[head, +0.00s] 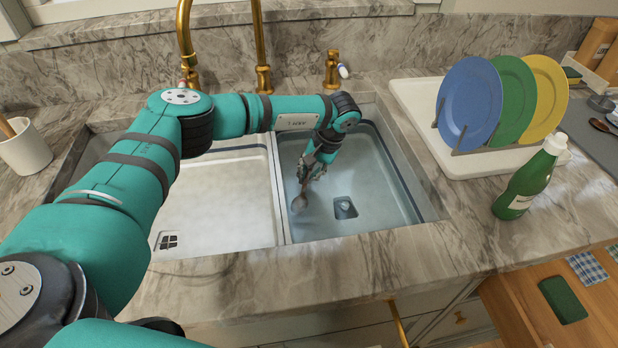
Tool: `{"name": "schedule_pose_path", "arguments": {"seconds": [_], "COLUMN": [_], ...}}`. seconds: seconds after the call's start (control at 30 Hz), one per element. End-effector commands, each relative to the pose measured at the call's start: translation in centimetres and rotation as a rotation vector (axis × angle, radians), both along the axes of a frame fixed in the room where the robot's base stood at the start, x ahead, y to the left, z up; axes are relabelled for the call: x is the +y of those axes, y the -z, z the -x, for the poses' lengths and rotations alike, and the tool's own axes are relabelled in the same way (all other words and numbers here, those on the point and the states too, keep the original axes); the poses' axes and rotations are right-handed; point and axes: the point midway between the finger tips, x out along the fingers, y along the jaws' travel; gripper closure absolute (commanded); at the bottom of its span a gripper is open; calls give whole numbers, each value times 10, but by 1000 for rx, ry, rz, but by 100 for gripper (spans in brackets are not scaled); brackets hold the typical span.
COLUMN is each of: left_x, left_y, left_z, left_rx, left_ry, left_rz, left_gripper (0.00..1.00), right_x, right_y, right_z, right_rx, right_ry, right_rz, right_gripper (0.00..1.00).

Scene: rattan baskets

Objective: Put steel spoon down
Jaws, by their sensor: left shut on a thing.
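My left gripper (307,180) reaches down into the right basin of the sink (385,205). It is shut on the steel spoon (299,203), whose bowl end hangs below the fingers, left of the drain. I cannot tell whether the spoon touches the basin floor. The spoon's handle is mostly hidden by the gripper. My right gripper is not in view.
The left basin (215,205) looks empty, and a divider (278,195) separates the basins. A brass faucet (262,50) stands behind. To the right are a rack with blue, green and yellow plates (468,103) and a green bottle (522,190). A drawer (535,290) is open below.

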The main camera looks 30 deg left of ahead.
Motion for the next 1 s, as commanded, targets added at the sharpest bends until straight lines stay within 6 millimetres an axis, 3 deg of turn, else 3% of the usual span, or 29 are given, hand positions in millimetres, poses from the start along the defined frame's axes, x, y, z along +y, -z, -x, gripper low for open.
{"name": "schedule_pose_path", "arguments": {"seconds": [0.1, 0.5, 0.53, 0.6, 1.0], "left_x": [-1, 0, 0, 0, -3], "left_y": [17, 25, 23, 23, 14], "left_z": [0, 0, 0, 0, -1], "left_rx": [1, -1, -1, -1, -2], "left_ry": [1, 1, 0, 1, 2], "left_rz": [0, 0, 1, 0, 2], "left_gripper": [100, 100, 91, 85, 85], "right_x": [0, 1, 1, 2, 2], "right_y": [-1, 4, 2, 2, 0], "right_z": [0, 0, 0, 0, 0], "right_rx": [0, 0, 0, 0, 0], "right_ry": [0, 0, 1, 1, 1], "right_rz": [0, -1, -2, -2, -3], "right_gripper": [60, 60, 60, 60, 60]}}
